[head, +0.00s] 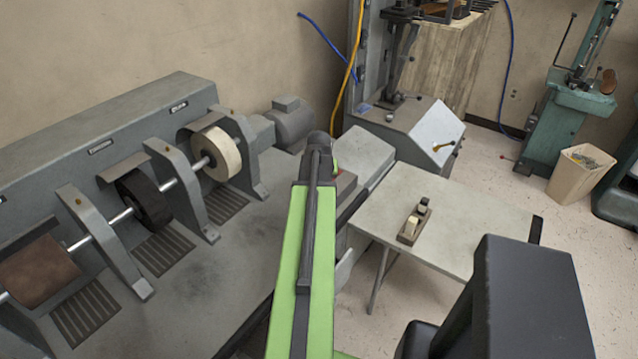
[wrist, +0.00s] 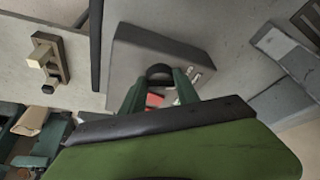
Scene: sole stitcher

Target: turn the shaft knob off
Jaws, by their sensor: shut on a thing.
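The shaft knob (wrist: 159,69) is a dark round knob on a grey control box (wrist: 135,50), seen in the wrist view. Two short pale marks sit on the box just right of it. My gripper (wrist: 160,80) has its two green fingers on either side of the knob, shut on it. A red part (wrist: 155,100) shows between the fingers, below the knob. In the head view my green arm hides the knob and most of the gripper. The knob's exact turn angle cannot be told.
A grey bench machine with wheels on a shaft (head: 215,155) stands left of my arm. A bin (head: 580,172) and a green machine (head: 560,125) stand at the far right.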

